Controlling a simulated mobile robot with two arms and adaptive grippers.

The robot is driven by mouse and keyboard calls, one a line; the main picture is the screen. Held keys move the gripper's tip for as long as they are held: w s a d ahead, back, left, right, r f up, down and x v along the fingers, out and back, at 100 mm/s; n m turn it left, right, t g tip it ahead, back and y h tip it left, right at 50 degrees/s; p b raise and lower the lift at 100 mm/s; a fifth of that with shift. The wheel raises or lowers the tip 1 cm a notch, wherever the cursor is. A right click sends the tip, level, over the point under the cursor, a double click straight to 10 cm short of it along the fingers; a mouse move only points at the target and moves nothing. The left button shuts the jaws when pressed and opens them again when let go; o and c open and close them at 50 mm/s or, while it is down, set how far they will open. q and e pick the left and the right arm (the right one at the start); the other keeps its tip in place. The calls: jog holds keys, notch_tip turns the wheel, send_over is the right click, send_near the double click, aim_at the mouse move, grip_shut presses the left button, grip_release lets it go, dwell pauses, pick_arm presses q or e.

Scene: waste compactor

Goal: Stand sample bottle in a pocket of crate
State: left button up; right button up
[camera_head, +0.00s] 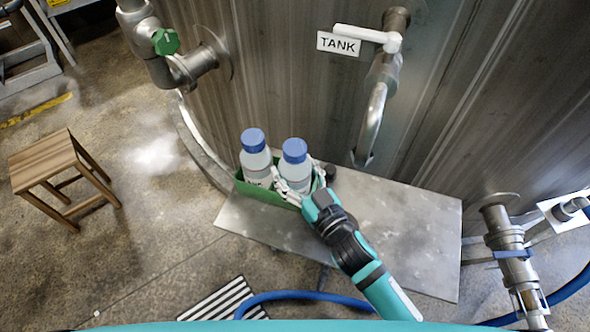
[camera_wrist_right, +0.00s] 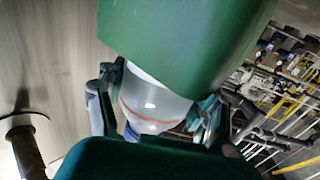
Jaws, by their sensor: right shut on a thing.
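A green crate (camera_head: 262,195) stands on the metal shelf under the tank. Two pale bottles with blue caps stand upright in it, a left bottle (camera_head: 256,164) and a right bottle (camera_head: 294,171). My right gripper (camera_head: 292,187) reaches over the crate's right end and is shut around the right bottle below its cap. In the right wrist view, the bottle (camera_wrist_right: 152,101) sits between the fingers (camera_wrist_right: 156,112), its lower part hidden by the crate wall (camera_wrist_right: 185,45). Whether its base touches the pocket floor is hidden. My left gripper is not in view.
The metal shelf (camera_head: 390,232) is bare to the right of the crate. A tank outlet pipe (camera_head: 372,125) hangs above the shelf, behind my right arm. A small black knob (camera_head: 330,172) is close to the gripper. A wooden stool (camera_head: 62,165) stands at the left.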

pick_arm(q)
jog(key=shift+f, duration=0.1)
pick_arm(e)
jog(key=o, duration=1.2)
jog(key=shift+f, duration=0.2)
jog(key=shift+c, duration=0.2)
jog(key=o, duration=0.5)
jog(key=shift+c, duration=0.2)
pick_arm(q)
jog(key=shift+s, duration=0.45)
pick_arm(e)
jog(key=shift+o, duration=0.2)
jog(key=shift+r, duration=0.1)
jog(key=shift+r, duration=0.1)
jog(key=shift+s+d, duration=0.15)
jog(key=shift+s, duration=0.1)
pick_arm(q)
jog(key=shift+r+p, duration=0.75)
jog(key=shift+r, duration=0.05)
pick_arm(e)
jog(key=v, duration=1.1)
jog(key=shift+s+d, duration=0.15)
jog(key=shift+s, duration=0.1)
